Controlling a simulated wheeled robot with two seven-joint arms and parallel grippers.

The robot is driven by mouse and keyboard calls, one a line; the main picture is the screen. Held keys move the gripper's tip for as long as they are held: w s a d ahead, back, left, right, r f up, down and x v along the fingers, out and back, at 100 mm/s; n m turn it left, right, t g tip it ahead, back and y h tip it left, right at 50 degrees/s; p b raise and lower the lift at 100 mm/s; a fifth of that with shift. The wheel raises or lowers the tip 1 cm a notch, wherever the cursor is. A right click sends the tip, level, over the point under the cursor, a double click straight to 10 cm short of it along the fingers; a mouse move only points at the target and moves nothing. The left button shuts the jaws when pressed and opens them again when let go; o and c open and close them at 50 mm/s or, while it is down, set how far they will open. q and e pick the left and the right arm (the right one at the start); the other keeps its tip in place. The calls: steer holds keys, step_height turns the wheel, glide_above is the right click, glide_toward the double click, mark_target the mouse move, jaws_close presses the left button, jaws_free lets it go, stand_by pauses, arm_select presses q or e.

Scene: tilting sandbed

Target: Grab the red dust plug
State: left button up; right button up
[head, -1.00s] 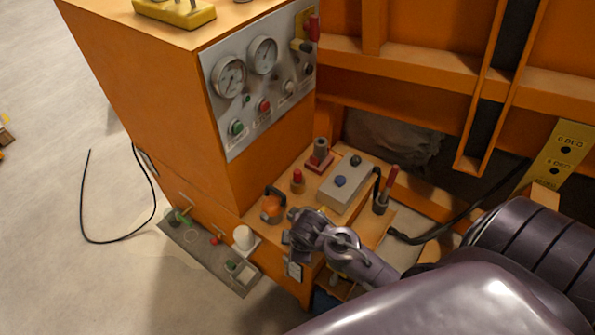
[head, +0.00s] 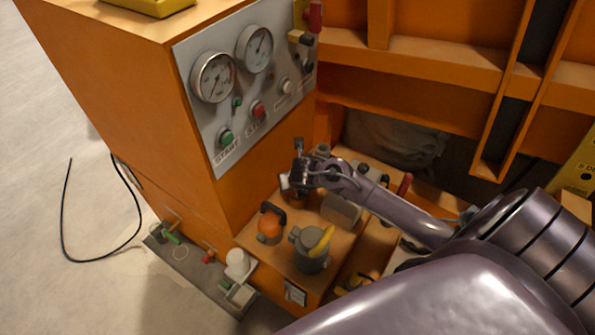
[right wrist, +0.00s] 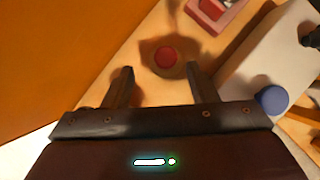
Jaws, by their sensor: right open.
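The red dust plug (right wrist: 166,58) shows in the right wrist view as a round red top on a brownish base, on the orange shelf. My right gripper (right wrist: 160,69) is open, its two fingers pointing at the plug from either side. The plug appears just beyond and between the fingertips, and I see no contact. In the head view my right gripper (head: 296,176) is over the plug's place and mostly hides it. My left gripper is not in view.
A grey box with a blue button (right wrist: 271,100) stands close to the right finger. A red-based fitting (right wrist: 213,8) lies beyond. An orange part with a black handle (head: 270,222) and a grey socket with a yellow lever (head: 311,246) stand nearer. The gauge panel (head: 240,85) rises at left.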

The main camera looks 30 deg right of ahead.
steer(key=x, duration=0.2)
steer(key=shift+d+f, duration=0.25)
steer(key=x, duration=0.2)
steer(key=shift+d+f, duration=0.25)
steer(key=shift+w+d+f, duration=0.1)
steer(key=shift+w+f, duration=0.2)
steer(key=shift+f, duration=0.15)
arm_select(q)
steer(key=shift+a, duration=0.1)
arm_select(e)
steer(key=c, duration=1)
